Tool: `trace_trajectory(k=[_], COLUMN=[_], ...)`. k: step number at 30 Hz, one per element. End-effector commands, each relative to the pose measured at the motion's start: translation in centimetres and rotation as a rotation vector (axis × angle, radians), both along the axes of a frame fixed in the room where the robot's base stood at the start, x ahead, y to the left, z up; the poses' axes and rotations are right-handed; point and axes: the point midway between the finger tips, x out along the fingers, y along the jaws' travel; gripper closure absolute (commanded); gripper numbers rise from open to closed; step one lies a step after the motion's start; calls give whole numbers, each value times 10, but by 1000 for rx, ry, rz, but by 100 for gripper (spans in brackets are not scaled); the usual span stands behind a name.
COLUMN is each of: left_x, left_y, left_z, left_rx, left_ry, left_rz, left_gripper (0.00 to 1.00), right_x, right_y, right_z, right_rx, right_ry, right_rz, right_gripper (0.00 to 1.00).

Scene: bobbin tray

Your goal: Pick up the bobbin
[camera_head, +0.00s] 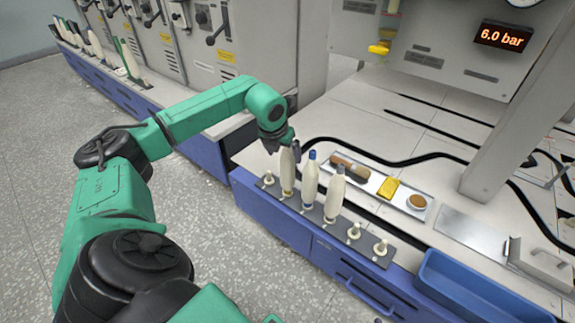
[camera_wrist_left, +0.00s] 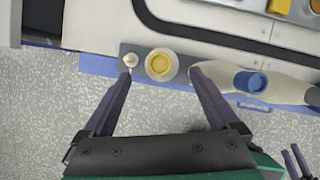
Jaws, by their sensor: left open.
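Several pale bobbins stand upright on pegs along a dark rail (camera_head: 318,216) at the bench's front edge. The leftmost bobbin (camera_head: 288,178) is under my left gripper (camera_head: 285,146), and its top is hidden there. In the left wrist view this bobbin (camera_wrist_left: 161,65) shows end-on with a yellow top, between and slightly beyond the open, empty fingertips of my left gripper (camera_wrist_left: 161,76). Beside it stand a blue-topped bobbin (camera_head: 310,182) and another bobbin (camera_head: 335,197). Two dark finger-like parts, probably my right gripper (camera_wrist_left: 297,161), show at the wrist view's lower right corner.
Empty pegs (camera_head: 354,231) stand at both ends of the rail. Behind it, a metal tray (camera_head: 372,184) holds a brown roll, a yellow block and a round cup. A blue bin (camera_head: 470,295) is at the right. Black cables cross the bench top.

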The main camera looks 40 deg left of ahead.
Motion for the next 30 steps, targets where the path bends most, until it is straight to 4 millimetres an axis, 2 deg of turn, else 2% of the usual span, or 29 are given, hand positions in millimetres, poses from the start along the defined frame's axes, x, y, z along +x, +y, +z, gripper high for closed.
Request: trace_trajectory(k=[4, 7, 15, 17, 21, 22, 23, 30], left_x=[11, 17, 20, 20, 20, 20, 20, 20], left_y=[0, 2, 3, 3, 3, 3, 3, 3], left_z=[-29, -44, -47, -47, -47, -47, -47, -45], left_rx=[-3, -3, -1, -1, -2, -2, -2, -2], left_ry=[0, 0, 0, 0, -1, -1, -1, -2], left_rz=[0, 0, -2, -2, -1, -1, -1, -1], left_gripper=[6, 6, 6, 28, 82, 93, 100, 100], right_x=[0, 0, 0, 0, 0, 0, 0, 0], right_y=[0, 0, 0, 0, 0, 0, 0, 0], right_z=[-21, -28, -27, -27, -27, -27, -27, -26], right_rx=[11, 20, 24, 24, 24, 24, 24, 24], right_ry=[-14, -26, -32, -32, -31, -31, -31, -30], right_rz=[-10, -20, -23, -23, -23, -23, -23, -23], right_gripper=[50, 50, 50, 50, 50, 50, 50, 50])
